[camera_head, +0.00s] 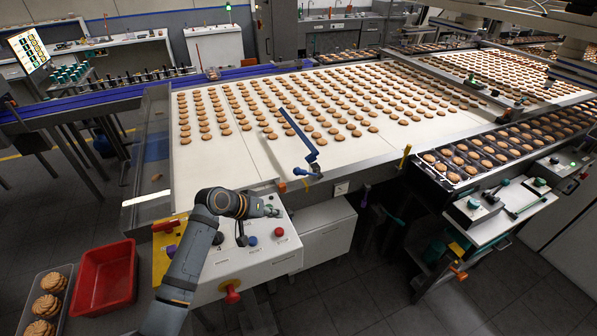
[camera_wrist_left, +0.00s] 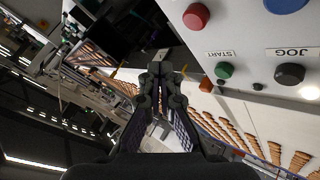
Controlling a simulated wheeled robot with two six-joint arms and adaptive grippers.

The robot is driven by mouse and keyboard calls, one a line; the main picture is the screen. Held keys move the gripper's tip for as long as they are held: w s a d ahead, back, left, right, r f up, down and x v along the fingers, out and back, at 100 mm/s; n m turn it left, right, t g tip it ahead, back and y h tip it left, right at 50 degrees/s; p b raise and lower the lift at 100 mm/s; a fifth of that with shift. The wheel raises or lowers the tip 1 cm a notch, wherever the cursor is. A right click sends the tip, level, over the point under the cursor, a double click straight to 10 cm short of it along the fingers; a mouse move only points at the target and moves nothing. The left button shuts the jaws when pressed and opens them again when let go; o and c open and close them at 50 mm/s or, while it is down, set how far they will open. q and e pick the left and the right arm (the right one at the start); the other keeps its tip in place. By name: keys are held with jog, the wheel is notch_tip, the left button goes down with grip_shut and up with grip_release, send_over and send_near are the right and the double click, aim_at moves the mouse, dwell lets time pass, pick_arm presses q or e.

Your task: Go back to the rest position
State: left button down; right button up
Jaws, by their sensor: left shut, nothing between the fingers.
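My left arm comes in from the bottom left. My left gripper (camera_head: 270,211) is over the upper part of the white control panel (camera_head: 262,262), close above its face. I cannot tell whether it touches the panel. In the left wrist view the two fingers of the left gripper (camera_wrist_left: 160,70) are together with nothing between them. The panel's red button (camera_wrist_left: 196,16), green button (camera_wrist_left: 224,70) and black knob (camera_wrist_left: 290,74) are to the right of the fingers there. My right gripper is in neither view.
A white conveyor (camera_head: 225,165) with many rows of biscuits lies beyond the panel. A blue bar (camera_head: 298,133) rises at its near edge. A red bin (camera_head: 104,278) and a grey tray (camera_head: 62,318) with stacked biscuits are at the lower left. The floor is clear at the lower right.

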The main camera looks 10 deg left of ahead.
aim_at(259, 259)
pick_arm(q)
jog(key=shift+s, duration=0.1)
